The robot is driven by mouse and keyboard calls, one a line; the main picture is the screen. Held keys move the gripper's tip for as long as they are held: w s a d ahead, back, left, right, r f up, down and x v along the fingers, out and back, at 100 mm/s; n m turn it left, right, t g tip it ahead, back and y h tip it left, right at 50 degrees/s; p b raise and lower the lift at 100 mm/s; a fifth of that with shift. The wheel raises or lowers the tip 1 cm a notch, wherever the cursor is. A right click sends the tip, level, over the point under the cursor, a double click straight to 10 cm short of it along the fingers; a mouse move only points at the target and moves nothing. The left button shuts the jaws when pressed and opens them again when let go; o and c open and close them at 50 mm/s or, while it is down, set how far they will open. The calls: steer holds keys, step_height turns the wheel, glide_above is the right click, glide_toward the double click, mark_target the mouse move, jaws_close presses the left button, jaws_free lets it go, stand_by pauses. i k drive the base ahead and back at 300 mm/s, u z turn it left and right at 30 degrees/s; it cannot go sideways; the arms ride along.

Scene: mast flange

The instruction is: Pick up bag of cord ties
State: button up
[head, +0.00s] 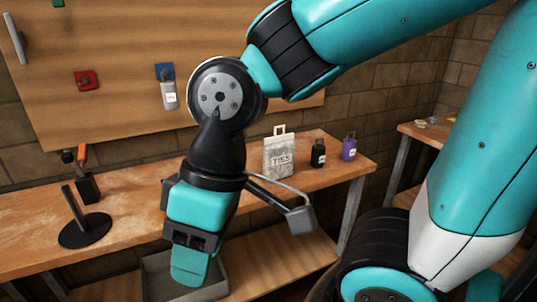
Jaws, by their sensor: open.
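The bag of cord ties (279,158) is a pale grey bag with a loop handle on top and a label that seems to read "TIES". It stands upright on the wooden workbench (125,222), right of centre. My gripper (189,270) points down in front of the bench, to the left of the bag and nearer the camera. It is open, and nothing shows in it. It is apart from the bag, and the finger gap is mostly hidden by its teal body.
A black bottle (318,154) and a purple container (349,148) stand just right of the bag. A black stand (85,230) is at the left. A grey bin (155,283) sits on the lower shelf behind my gripper. A pegboard-like wooden panel (125,105) hangs behind.

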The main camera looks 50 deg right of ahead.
mark_target(277, 152)
steer(key=z, duration=0.35)
steer(key=i, duration=0.6)
steer(key=z, duration=1)
steer(key=i, duration=0.45)
steer(key=z, duration=0.5)
